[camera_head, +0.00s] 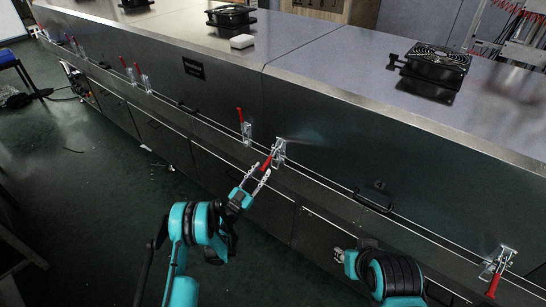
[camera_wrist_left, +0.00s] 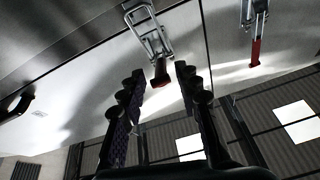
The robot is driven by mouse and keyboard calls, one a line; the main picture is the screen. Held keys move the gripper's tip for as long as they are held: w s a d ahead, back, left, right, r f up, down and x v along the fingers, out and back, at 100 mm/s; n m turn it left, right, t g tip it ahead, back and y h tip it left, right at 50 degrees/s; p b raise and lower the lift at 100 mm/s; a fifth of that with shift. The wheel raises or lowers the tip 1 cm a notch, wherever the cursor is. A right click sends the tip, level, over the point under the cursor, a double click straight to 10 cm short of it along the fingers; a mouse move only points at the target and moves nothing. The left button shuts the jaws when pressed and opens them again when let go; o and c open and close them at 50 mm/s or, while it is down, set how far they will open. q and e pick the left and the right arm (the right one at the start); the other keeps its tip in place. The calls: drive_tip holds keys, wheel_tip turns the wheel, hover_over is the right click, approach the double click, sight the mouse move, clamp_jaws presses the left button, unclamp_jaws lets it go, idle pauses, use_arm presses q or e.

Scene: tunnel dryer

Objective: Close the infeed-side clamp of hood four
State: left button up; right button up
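The clamp (camera_head: 280,148) sits low on the hood front, just right of the seam between two hoods. Its red handle (camera_head: 267,163) sticks out from the hood toward my left gripper (camera_head: 256,180). In the left wrist view the red handle (camera_wrist_left: 160,74) lies between the tips of my open left gripper (camera_wrist_left: 158,84), with gaps on both sides. Its metal loop (camera_wrist_left: 147,32) shows above it. A neighbouring clamp (camera_head: 247,132) left of the seam has its red handle upright. My right gripper (camera_head: 340,255) is low at the right, its fingers too unclear to read.
Another clamp (camera_head: 497,265) is at the far right with its red handle down. A black hood handle (camera_head: 373,202) lies between the two clamps. The floor (camera_head: 85,190) at left is mostly clear.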

sight(272, 156)
use_arm(q)
drive_tip(key=b+x, duration=0.1)
drive_tip(key=x, duration=0.5)
drive_tip(key=shift+b, duration=0.35)
drive_tip(key=shift+w+d+r, duration=0.3)
drive_tip(key=shift+w+r, duration=0.05)
drive_tip(key=shift+w, duration=0.15)
clamp_jaws()
